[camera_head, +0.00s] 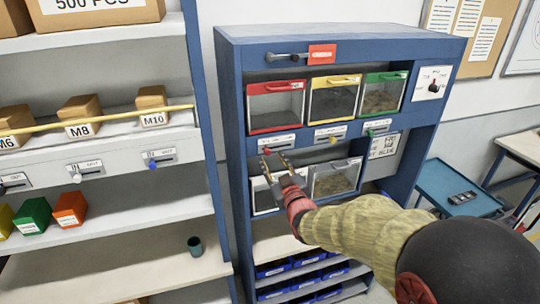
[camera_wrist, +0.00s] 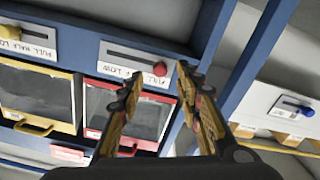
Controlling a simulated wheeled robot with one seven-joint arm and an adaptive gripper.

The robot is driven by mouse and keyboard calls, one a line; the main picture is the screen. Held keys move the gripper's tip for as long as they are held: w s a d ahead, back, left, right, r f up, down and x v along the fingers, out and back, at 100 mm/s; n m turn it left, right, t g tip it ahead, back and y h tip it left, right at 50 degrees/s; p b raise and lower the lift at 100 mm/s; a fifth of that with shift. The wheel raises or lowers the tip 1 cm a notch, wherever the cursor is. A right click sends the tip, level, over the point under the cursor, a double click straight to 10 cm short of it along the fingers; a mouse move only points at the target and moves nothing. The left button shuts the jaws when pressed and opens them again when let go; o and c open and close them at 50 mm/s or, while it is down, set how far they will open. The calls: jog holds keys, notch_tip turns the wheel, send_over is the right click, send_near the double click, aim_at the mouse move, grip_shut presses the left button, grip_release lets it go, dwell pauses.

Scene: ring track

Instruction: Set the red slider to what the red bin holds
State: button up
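The red bin (camera_head: 275,104) is the left one of three front-windowed bins in the blue cabinet. Its window looks plain grey, and I cannot make out any fill in it. The red slider's knob (camera_head: 267,151) sits at the left end of its slot, below the bin. In the wrist view, which is turned over, the red knob (camera_wrist: 160,68) is at the right end of its slot. Its label is partly hidden by a finger. My gripper (camera_head: 275,158) is open, its fingertips in front of the slider. In the wrist view the knob appears between the fingertips (camera_wrist: 159,76), apparently untouched.
The yellow bin (camera_head: 332,102) and green bin (camera_head: 382,96) sit to the right, each with a slider below. Two lower clear bins are beneath, the left partly behind my gripper. A shelf (camera_head: 110,220) with boxes stands left, and a blue table (camera_head: 455,187) right.

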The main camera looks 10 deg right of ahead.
aim_at(268, 154)
jog(key=shift+w+a+p, duration=0.2)
jog(key=shift+w+p, duration=0.15)
jog(key=shift+w, duration=1.25)
grip_shut()
